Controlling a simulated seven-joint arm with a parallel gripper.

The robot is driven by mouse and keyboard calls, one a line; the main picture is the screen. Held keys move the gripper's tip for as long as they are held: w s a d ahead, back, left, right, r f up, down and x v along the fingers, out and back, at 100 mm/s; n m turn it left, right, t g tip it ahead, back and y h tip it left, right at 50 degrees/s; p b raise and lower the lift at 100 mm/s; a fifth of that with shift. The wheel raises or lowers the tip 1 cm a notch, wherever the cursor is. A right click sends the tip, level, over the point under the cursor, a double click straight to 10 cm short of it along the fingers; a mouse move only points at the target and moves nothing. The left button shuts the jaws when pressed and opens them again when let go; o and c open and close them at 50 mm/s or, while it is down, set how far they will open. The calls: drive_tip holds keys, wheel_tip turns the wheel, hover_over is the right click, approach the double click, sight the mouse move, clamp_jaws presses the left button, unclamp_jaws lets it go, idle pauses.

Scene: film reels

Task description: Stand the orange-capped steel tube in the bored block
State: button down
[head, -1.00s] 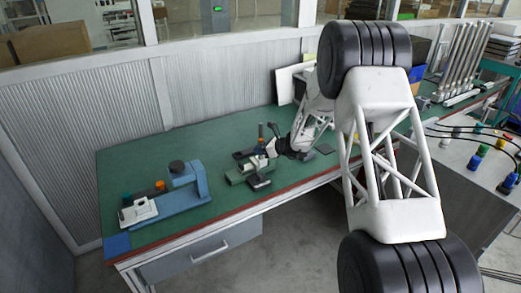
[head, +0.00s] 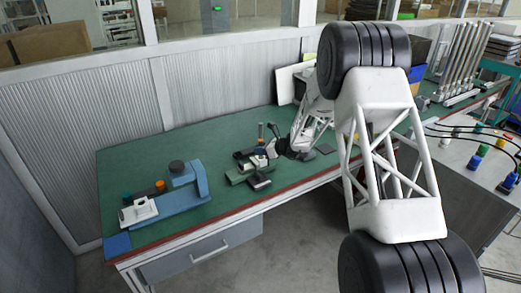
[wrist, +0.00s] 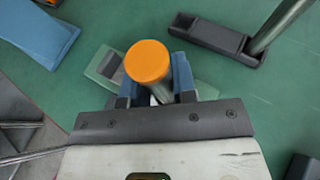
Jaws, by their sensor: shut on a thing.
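The orange-capped steel tube (wrist: 147,62) is between the blue fingers of my gripper (wrist: 156,82) in the wrist view, cap toward the camera. My gripper is shut on it. In the head view the orange cap (head: 261,126) shows above my gripper (head: 262,152), and the tube looks about upright. A pale green block (wrist: 104,68) with a recess near its left end lies below the tube in the wrist view; it also shows in the head view (head: 236,177). My gripper and the cap hide its middle, so I cannot tell whether the tube's lower end is in a bore.
A dark block (wrist: 205,34) with a grey tube (wrist: 283,22) rising at its right end is at the wrist view's upper right. A blue fixture (head: 183,205) stands left on the green bench (head: 140,160). Bare bench lies between the fixture and the pale green block.

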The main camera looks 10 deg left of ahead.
drive_tip(key=shift+f, duration=0.4)
drive_tip(key=c, duration=1.2)
unclamp_jaws()
drive_tip(key=shift+d, duration=0.1)
drive_tip(key=v, duration=1)
drive_tip(key=shift+d+r, duration=0.15)
drive_tip(key=shift+d, duration=0.25)
drive_tip(key=shift+s, duration=0.1)
